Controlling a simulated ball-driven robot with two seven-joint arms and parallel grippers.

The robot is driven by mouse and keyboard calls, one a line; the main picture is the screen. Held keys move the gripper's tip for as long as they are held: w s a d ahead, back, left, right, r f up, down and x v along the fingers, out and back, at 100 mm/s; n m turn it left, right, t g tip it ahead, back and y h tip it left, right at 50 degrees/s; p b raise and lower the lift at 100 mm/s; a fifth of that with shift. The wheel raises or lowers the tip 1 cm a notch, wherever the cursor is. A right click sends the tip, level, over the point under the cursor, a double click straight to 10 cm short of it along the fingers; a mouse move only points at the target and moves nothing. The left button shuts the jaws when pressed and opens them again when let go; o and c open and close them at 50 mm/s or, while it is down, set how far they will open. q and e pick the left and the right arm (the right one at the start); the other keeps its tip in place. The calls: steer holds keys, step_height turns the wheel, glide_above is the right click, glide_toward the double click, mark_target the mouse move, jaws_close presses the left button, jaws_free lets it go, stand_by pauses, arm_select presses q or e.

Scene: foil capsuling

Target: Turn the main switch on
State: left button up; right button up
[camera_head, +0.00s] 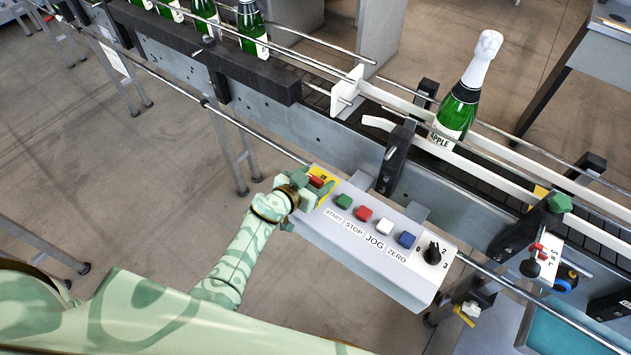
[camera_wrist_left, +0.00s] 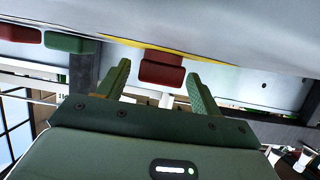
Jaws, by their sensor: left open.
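The red switch handle (camera_head: 316,181) sits on a yellow plate (camera_head: 329,181) at the left end of the grey control box (camera_head: 365,255). My left gripper (camera_head: 313,186) is at this switch and partly covers it in the head view. In the left wrist view the red handle (camera_wrist_left: 161,69) lies between the two green fingertips of the open left gripper (camera_wrist_left: 160,82). A gap shows on both sides of the handle, so the fingers look apart from it. The exact turn of the handle is hard to tell. My right gripper is not in view.
Green (camera_head: 343,201), red (camera_head: 364,213), white (camera_head: 384,226) and blue (camera_head: 406,239) buttons and a black rotary knob (camera_head: 433,253) sit right of the switch. The conveyor (camera_head: 290,120) runs behind, carrying a capped bottle (camera_head: 460,105). Open floor lies left.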

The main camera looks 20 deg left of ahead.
arm_select(q)
steer(key=shift+w, duration=0.15)
steer(key=c, duration=1)
